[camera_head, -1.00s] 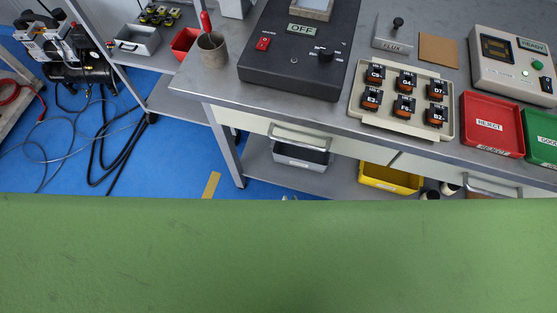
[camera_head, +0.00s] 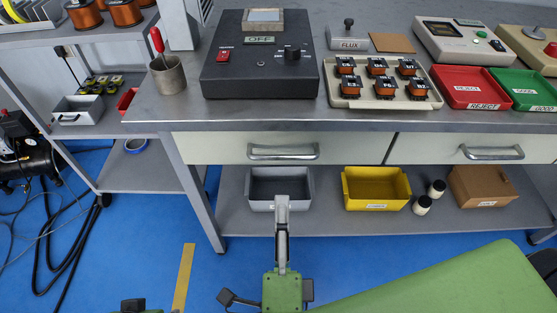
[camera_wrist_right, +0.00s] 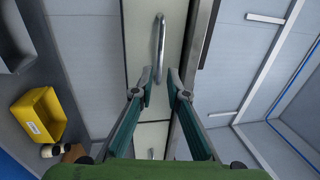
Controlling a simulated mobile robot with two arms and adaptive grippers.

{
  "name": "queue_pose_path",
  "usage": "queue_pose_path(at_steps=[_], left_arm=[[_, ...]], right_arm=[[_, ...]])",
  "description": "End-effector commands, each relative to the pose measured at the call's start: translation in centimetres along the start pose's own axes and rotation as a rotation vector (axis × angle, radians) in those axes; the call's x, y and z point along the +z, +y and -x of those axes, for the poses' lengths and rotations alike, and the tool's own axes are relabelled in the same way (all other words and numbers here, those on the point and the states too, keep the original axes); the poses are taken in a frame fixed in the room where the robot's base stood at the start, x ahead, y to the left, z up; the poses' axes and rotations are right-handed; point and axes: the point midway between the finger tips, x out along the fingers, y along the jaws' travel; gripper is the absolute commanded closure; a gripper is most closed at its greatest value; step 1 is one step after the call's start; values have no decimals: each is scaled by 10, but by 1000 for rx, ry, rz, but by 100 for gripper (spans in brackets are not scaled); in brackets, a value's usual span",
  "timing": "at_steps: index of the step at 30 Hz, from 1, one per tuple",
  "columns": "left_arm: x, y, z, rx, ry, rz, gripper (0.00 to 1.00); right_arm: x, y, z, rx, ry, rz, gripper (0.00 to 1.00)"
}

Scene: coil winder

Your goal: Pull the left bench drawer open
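The left bench drawer (camera_head: 215,148) is a cream front under the grey bench top, and it looks closed. Its metal bar handle (camera_head: 283,153) is in plain view. My right gripper (camera_head: 282,204) points at the bench from below the handle in the head view, seen edge-on, apart from the handle in the picture. In the right wrist view the right gripper (camera_wrist_right: 159,80) is open, its two fingers apart with nothing between the tips. The left drawer's handle (camera_wrist_right: 160,40) lies just ahead of the tips there.
The right drawer's handle (camera_head: 492,153) is to the right. On the lower shelf are a grey bin (camera_head: 262,186), a yellow bin (camera_head: 377,190) and a brown box (camera_head: 483,187). The bench top holds a black control unit (camera_head: 240,85) and red tray (camera_head: 468,90). Blue floor lies in front.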

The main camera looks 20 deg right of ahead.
Motion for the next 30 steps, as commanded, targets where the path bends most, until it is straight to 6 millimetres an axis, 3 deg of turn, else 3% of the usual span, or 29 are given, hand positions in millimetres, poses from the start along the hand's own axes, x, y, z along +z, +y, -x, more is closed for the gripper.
queue_pose_path(at_steps=[9, 15, 21, 30], left_arm=[[0, 0, 0, 0, 0, 0, 63], [0, 0, 0, 0, 1, 0, 63], [0, 0, 0, 0, 1, 0, 63], [0, 0, 0, 0, 1, 0, 63]], right_arm=[[0, -2, -69, -7, 0, 0, 86], [1, -2, -102, -5, -2, 1, 86], [1, -1, -117, -3, -3, 2, 86], [1, -1, -118, -2, -3, 3, 86]])
